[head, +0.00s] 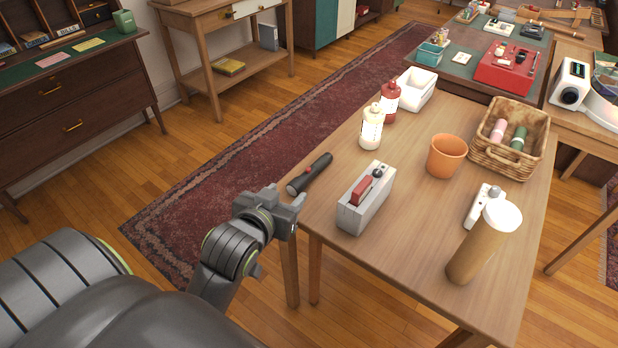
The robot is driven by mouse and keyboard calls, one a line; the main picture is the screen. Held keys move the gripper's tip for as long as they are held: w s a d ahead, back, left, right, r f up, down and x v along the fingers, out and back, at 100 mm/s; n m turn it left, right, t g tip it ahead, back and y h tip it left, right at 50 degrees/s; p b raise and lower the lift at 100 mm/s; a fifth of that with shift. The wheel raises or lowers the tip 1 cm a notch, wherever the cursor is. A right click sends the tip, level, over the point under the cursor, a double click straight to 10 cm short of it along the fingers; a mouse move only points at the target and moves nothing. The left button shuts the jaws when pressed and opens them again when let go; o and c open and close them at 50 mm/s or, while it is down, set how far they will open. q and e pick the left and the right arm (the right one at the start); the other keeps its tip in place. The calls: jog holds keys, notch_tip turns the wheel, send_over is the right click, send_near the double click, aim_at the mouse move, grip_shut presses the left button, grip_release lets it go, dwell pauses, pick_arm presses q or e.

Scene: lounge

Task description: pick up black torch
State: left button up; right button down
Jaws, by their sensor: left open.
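The black torch (310,173) lies on the near left edge of the wooden table (408,244), with a small red mark on its side. My left gripper (294,207) is open at the table's left corner, just below the torch in the picture. It appears empty, and I see a gap between it and the torch. How high it is over the table edge is hard to tell. My right gripper does not show.
A grey box with a red handle (366,198) stands right of the torch. Behind are a white bottle (371,128), a red bottle (389,103) and a white tray (416,91).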

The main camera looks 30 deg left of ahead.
pick_arm(q)
jog(key=b, duration=0.2)
send_near(310, 170)
jog(key=x, duration=0.3)
jog(key=shift+w+f, duration=0.1)
jog(key=shift+w, duration=0.3)
jog(key=shift+b+x, duration=0.45)
jog(key=shift+x, duration=2.95)
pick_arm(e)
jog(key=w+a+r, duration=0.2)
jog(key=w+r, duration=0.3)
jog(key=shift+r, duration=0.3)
